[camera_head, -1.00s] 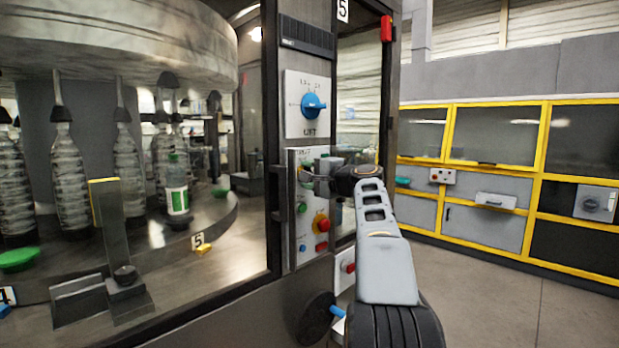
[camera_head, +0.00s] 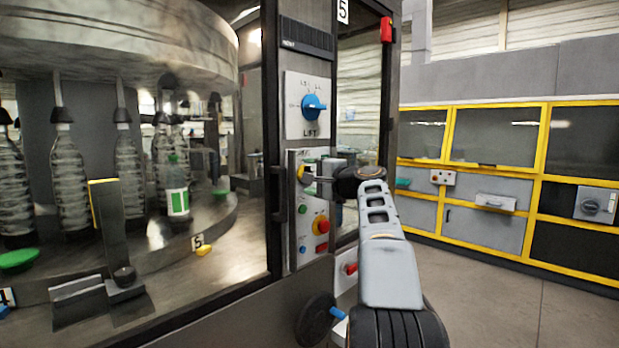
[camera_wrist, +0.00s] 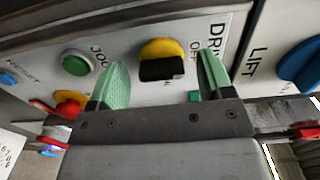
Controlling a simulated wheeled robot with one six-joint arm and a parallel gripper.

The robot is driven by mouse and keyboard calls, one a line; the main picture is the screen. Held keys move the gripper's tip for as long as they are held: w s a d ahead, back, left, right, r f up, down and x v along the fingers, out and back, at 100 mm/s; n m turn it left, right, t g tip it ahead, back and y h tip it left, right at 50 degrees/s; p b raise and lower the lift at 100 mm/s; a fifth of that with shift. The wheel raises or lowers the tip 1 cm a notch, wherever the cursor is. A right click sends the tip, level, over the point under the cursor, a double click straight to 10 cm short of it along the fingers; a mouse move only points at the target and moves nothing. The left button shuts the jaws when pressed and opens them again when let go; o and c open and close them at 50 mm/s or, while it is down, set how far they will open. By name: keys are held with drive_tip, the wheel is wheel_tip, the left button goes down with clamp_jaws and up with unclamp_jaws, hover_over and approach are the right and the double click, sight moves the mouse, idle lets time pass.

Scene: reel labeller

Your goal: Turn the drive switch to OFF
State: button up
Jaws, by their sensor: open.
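The drive switch (camera_wrist: 162,58) is a yellow knob with a black front part, on a pale panel in the wrist view. The letters "DR" and "OFF" are printed to its right. The head view shows it as a small yellow knob (camera_head: 304,174), partly hidden by my gripper (camera_head: 318,174). In the wrist view my gripper (camera_wrist: 164,82) is open, its two green fingers on either side of the knob with gaps. I cannot tell whether they touch it or which setting the knob is on.
A green JOG button (camera_wrist: 76,63) and a red button on yellow (camera_wrist: 70,103) sit left of the switch. A blue LIFT knob (camera_head: 314,106) is on the panel above. Bottles stand behind glass at left. Open floor (camera_head: 500,285) lies at right.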

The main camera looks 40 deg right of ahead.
drive_tip(key=s+d+b, duration=0.1)
drive_tip(key=s+d, duration=0.1)
drive_tip(key=s, duration=1.1)
drive_tip(key=shift+b, duration=0.3)
drive_tip(key=shift+d, duration=0.15)
